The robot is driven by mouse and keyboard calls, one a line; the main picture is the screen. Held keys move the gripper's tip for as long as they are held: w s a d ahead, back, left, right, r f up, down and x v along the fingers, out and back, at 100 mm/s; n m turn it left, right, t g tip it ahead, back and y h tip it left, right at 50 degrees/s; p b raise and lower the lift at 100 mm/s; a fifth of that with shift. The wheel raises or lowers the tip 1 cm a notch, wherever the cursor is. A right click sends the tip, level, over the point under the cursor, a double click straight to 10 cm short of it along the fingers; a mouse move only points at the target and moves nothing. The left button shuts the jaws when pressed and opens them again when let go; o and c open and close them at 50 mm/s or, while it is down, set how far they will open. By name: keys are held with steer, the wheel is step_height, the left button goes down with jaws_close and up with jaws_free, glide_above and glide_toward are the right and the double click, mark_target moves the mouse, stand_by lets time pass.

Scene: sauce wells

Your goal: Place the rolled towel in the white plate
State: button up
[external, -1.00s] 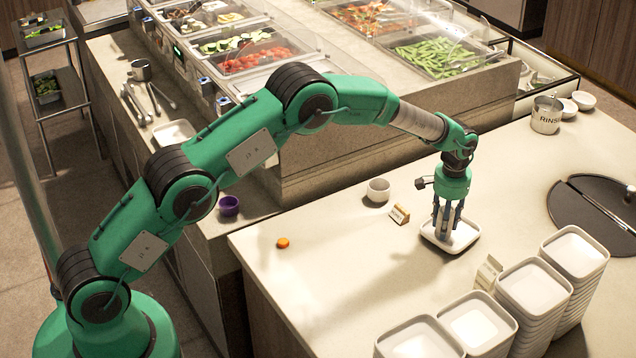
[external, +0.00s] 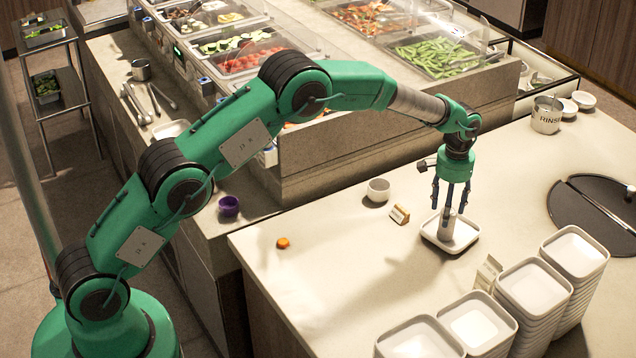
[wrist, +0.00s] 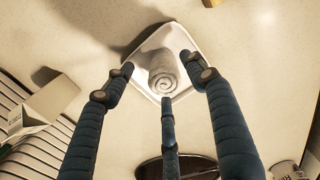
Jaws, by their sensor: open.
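In the wrist view the fingers of my gripper (wrist: 164,78) are apart from the towel on both sides.
Tall stacks of square white dishes (external: 533,287) stand at the front right. A dark round lid (external: 597,204) lies right. An orange piece (external: 283,243) lies near the counter's left edge.

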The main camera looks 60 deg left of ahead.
step_height(320, 180, up, 7)
steer(key=shift+f+p, duration=0.2)
steer(key=shift+p, duration=0.15)
stand_by(0.7)
steer(key=shift+r, duration=0.25)
steer(key=s+r+m+t, duration=0.1)
steer(key=s+r, duration=0.8)
steer(key=r, duration=0.4)
steer(key=s+r+t, duration=0.1)
steer(key=s+r, duration=0.9)
steer(key=r, duration=0.3)
steer(key=s+r+t, duration=0.1)
steer(key=s+r, duration=0.3)
steer(key=s, duration=0.5)
steer(key=s+r+t, duration=0.1)
steer(key=s+r, duration=0.3)
steer(key=s, duration=0.5)
steer(key=s+f, duration=0.2)
steer(key=s, duration=1.1)
steer(key=s+f+m+t, duration=0.1)
steer(key=s+f, duration=0.1)
steer(key=s, duration=1.1)
steer(key=shift+a+f+m+t, duration=0.3)
steer(key=shift+a+f, duration=0.1)
steer(key=shift+a, duration=0.05)
